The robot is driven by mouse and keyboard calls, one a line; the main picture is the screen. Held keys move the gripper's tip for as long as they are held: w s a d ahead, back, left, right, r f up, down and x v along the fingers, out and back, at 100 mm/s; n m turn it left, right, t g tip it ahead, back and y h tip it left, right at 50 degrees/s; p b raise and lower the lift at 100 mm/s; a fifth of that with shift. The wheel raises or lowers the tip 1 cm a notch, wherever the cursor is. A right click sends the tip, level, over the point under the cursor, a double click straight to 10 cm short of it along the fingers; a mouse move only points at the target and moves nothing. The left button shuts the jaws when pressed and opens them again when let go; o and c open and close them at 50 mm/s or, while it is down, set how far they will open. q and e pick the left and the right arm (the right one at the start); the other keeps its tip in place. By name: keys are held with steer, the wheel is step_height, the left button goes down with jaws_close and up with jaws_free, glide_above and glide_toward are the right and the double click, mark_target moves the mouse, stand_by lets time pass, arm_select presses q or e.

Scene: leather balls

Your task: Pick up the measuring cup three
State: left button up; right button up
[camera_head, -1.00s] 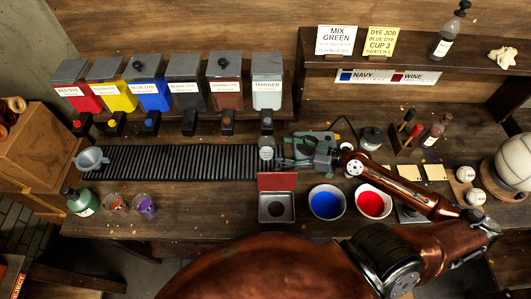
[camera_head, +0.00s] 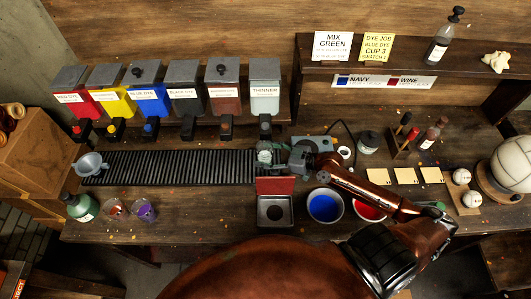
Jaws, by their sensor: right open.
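My right gripper (camera_head: 272,157) is open at the right end of the black ribbed conveyor (camera_head: 180,167), below the thinner dispenser. A small pale cup (camera_head: 264,156) is at its fingertips, partly hidden; I cannot tell whether they touch it. Its label cannot be read, so I cannot confirm it is measuring cup three. A grey cup (camera_head: 91,164) stands at the conveyor's left end. Two clear cups, one with reddish contents (camera_head: 115,209) and one with purple (camera_head: 145,211), stand on the bench at the left. My left gripper is not in view.
Several dye dispensers stand behind the conveyor, with the thinner dispenser (camera_head: 264,88) at the right. A red-lidded box (camera_head: 275,209), a blue dye bowl (camera_head: 325,206) and a red dye bowl (camera_head: 368,211), partly covered by my arm, are in front. A green bottle (camera_head: 80,206) stands left.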

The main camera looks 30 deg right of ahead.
steer(key=c, duration=1.3)
steer(key=shift+c, duration=0.4)
steer(key=shift+r, duration=0.1)
